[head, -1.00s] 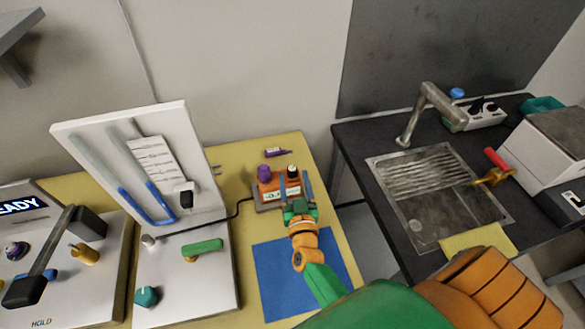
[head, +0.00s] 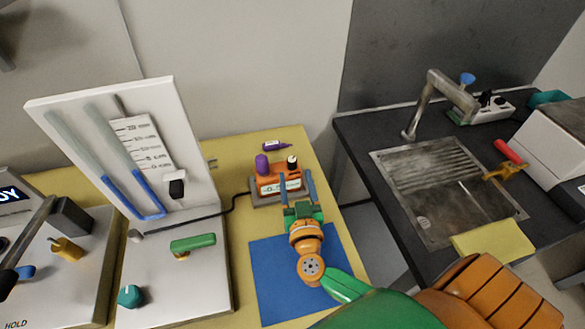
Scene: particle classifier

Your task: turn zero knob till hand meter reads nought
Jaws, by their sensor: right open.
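The hand meter (head: 264,188) is a small orange unit on a grey base on the yellow bench. Its pale display (head: 277,188) shows a minus sign and a low number; its last digits are hard to read. A purple knob (head: 262,164) and a black knob with a pale top (head: 292,162) stand on its back part; I cannot tell which is the zero knob. My right gripper (head: 297,187) is open, its two blue fingers apart and pointing at the meter's right side. One finger overlaps the display's right end. My left gripper is out of view.
A white manometer panel (head: 195,130) with a green lever (head: 193,244) and teal knob (head: 130,296) stands left, its black cable running to the meter. A blue mat (head: 270,285) lies in front. A purple marker (head: 277,146) lies behind. A sink (head: 420,225) is right.

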